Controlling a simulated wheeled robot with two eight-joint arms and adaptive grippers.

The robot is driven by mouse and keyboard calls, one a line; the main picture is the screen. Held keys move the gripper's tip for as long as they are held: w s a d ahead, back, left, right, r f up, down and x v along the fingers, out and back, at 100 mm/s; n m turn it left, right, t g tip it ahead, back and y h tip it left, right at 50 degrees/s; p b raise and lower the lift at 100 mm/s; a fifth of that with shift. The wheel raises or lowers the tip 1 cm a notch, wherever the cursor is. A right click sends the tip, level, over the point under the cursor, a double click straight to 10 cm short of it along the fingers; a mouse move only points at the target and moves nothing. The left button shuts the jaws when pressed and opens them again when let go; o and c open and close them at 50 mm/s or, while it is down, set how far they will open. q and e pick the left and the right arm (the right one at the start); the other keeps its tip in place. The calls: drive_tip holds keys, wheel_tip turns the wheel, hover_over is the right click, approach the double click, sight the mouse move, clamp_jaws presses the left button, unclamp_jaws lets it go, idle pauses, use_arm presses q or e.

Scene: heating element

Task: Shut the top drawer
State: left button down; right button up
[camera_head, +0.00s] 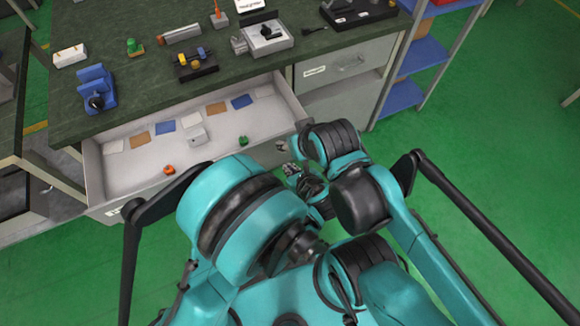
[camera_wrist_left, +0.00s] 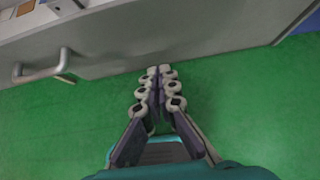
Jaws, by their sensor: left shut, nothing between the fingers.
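The top drawer (camera_head: 93,170) stands pulled out from the left part of the dark-topped workbench. Its open inside shows several flat cards, a small white box, an orange piece and a green piece. My arms hide much of its front in the head view. The left wrist view shows the grey drawer front (camera_wrist_left: 150,45) and its bar handle (camera_wrist_left: 42,68) at left. My left gripper (camera_head: 291,170) is near the drawer's right front corner. In the left wrist view its fingers (camera_wrist_left: 161,72) are together and empty, right of the handle, over the front's lower edge. My right gripper is largely hidden.
The bench top (camera_head: 130,70) holds a blue fixture (camera_head: 97,88), a black block with yellow parts (camera_head: 194,62) and a grey device (camera_head: 263,36). A shut drawer (camera_head: 345,66) is to the right. Blue shelves (camera_head: 422,55) stand further right. Green floor lies around.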

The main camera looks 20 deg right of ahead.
sight(275, 150)
use_arm(q)
drive_tip(key=b+x, duration=0.1)
drive_tip(key=x, duration=0.2)
drive_tip(key=w+r+b+x, duration=0.1)
drive_tip(key=x, duration=0.5)
drive_tip(key=shift+w+r+b, duration=0.2)
drive_tip(key=shift+b, duration=0.2)
drive_tip(key=shift+w+r, duration=0.1)
drive_tip(key=shift+w, duration=0.35)
drive_tip(key=shift+d, duration=0.1)
